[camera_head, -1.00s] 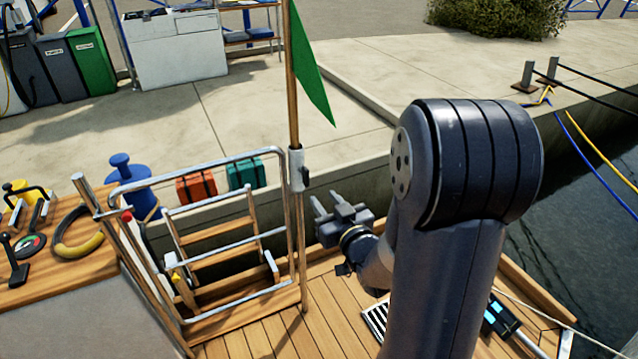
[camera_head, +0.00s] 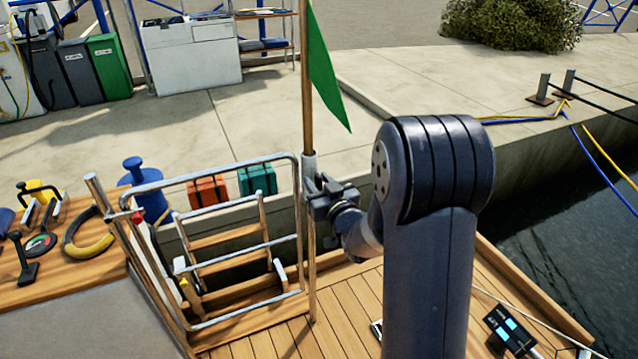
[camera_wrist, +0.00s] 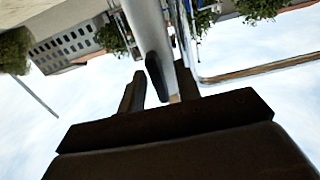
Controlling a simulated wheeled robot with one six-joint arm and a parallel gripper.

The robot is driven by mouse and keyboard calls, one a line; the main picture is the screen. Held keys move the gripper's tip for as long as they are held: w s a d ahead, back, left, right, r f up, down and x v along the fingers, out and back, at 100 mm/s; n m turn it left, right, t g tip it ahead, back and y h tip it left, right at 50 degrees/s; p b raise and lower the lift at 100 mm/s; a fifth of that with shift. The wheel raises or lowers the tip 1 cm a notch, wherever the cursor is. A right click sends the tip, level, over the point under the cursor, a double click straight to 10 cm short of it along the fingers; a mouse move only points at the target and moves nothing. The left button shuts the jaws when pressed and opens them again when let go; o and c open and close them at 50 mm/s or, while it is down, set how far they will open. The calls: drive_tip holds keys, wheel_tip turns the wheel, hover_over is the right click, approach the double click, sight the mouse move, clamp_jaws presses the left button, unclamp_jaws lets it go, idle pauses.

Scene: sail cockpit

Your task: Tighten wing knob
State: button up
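The dark wing knob (camera_wrist: 155,76) shows in the wrist view against the pale tube of the flagstaff holder (camera_wrist: 150,35). My gripper (camera_wrist: 161,82) has its two fingers apart, with the knob's near end between or just beyond their tips; I see no finger clearly pressing on it. The knob cannot be made out there behind the fingers. The wooden staff (camera_head: 306,90) with a green flag (camera_head: 325,80) stands upright in the holder.
A steel rail (camera_head: 215,172) and a folded boarding ladder (camera_head: 230,240) stand close left of my gripper. The wooden deck (camera_head: 345,310) lies below. The quay (camera_head: 400,85) is behind, with red (camera_head: 207,191) and teal (camera_head: 257,179) cases near its edge.

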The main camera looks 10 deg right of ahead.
drive_tip(key=shift+c, duration=0.3)
clamp_jaws()
idle(0.4)
drive_tip(key=m+b, duration=0.1)
drive_tip(key=m, duration=0.2)
drive_tip(key=shift+d, duration=0.1)
drive_tip(key=m, duration=0.3)
drive_tip(key=shift+m, duration=0.3)
drive_tip(key=m, duration=0.5)
drive_tip(key=shift+d+f, duration=0.1)
drive_tip(key=shift+d, duration=0.05)
drive_tip(key=m+p, duration=0.1)
drive_tip(key=m, duration=0.5)
drive_tip(key=shift+f, duration=0.15)
drive_tip(key=shift+m, duration=0.3)
